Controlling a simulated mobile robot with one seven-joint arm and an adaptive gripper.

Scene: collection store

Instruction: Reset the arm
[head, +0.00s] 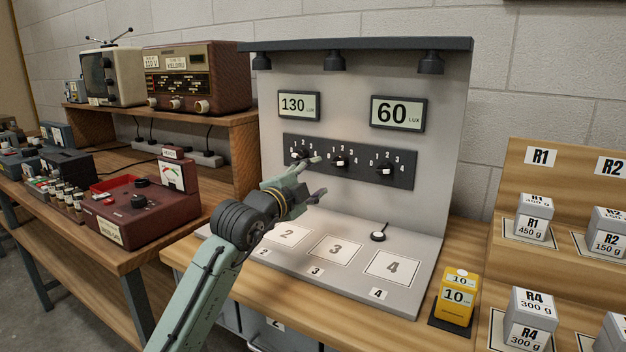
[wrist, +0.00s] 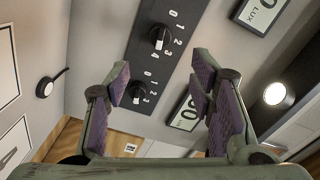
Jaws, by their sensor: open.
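My arm reaches up from the bottom of the head view. My gripper (head: 318,177) is in front of the grey panel, close to the black knob strip (head: 349,162). In the wrist view my gripper (wrist: 163,85) is open, with purple pads apart and nothing between them. Beyond the fingers are two black knobs, the middle knob (wrist: 160,37) and the right knob (wrist: 138,93). In the head view the left knob (head: 301,153) is partly beside my fingertip. I cannot tell whether a finger touches the strip.
Displays read 130 (head: 298,106) and 60 (head: 398,113). A small round sensor (head: 378,236) sits on the panel's base with numbered cards. A yellow block (head: 457,296) and grey R blocks (head: 533,216) stand at right. A maroon meter box (head: 140,205) and a radio (head: 195,76) stand at left.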

